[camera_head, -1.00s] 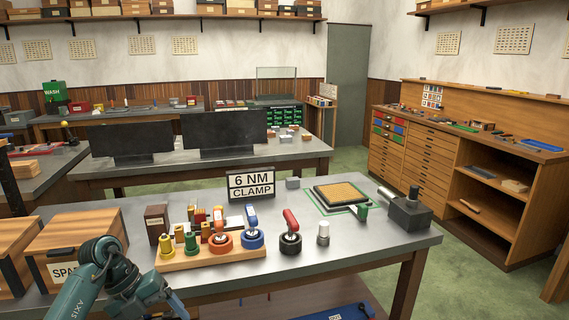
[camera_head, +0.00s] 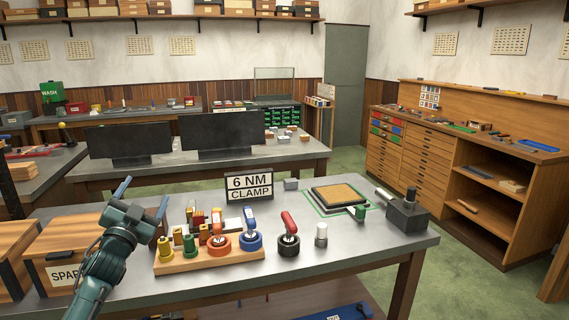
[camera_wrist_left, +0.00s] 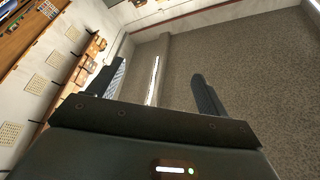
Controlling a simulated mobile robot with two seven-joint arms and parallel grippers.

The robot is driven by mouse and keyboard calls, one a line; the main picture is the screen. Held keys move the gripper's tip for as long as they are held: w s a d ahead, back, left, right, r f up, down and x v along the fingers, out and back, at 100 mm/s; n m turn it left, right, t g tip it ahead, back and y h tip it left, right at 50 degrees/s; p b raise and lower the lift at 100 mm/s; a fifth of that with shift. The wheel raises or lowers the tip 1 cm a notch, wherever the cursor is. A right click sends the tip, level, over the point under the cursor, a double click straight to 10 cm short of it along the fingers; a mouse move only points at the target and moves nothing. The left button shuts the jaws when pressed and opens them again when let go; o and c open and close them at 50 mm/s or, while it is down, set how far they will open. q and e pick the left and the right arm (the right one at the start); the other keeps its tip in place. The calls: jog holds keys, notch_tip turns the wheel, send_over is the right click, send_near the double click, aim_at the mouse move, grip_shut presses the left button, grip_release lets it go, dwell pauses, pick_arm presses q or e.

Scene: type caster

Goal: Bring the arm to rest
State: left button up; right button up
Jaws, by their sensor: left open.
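My left gripper (camera_head: 143,190) is raised above the left part of the bench, in front of the wooden spare box (camera_head: 65,243). Its two fingers point up and are spread apart with nothing between them. In the left wrist view the open fingers (camera_wrist_left: 160,88) show against the wall and a plain speckled surface, with no object between them. My left arm comes in from the lower left. My right gripper is not in view.
The metal bench (camera_head: 330,263) holds a wooden rack (camera_head: 190,262) with coloured handled tools, a red-handled tool (camera_head: 288,237), a 6 NM clamp sign (camera_head: 249,188), a green-edged mat (camera_head: 317,206) and a dark clamp block (camera_head: 408,214). The front right of the bench is bare.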

pick_arm(q)
notch_tip(320, 180, down, 7)
jog(key=a+n+g+y, duration=0.3)
jog(key=n+g, duration=0.2)
jog(key=n, duration=0.1)
jog(key=s+d+f+m+g+h, duration=0.1)
jog(key=s+d+f, duration=0.4)
jog(key=f, duration=0.3)
jog(key=s+d+f+m+g+h, duration=0.1)
jog(key=s+d+f+h, duration=0.1)
jog(key=s+d+f, duration=0.35)
jog(key=s+d+f+g+h, duration=0.1)
jog(key=s+d+f, duration=0.2)
jog(key=s, duration=0.6)
jog(key=s+d+f+g, duration=0.1)
jog(key=s+d+f, duration=0.3)
jog(key=s, duration=0.5)
jog(key=s+d+f+n+g+h, duration=0.1)
jog(key=s+d+f, duration=0.3)
jog(key=s, duration=0.6)
notch_tip(320, 180, down, 2)
jog(key=shift+f+g+h, duration=0.1)
jog(key=shift+g+h, duration=0.2)
jog(key=shift+g, duration=0.3)
jog(key=shift+s, duration=0.1)
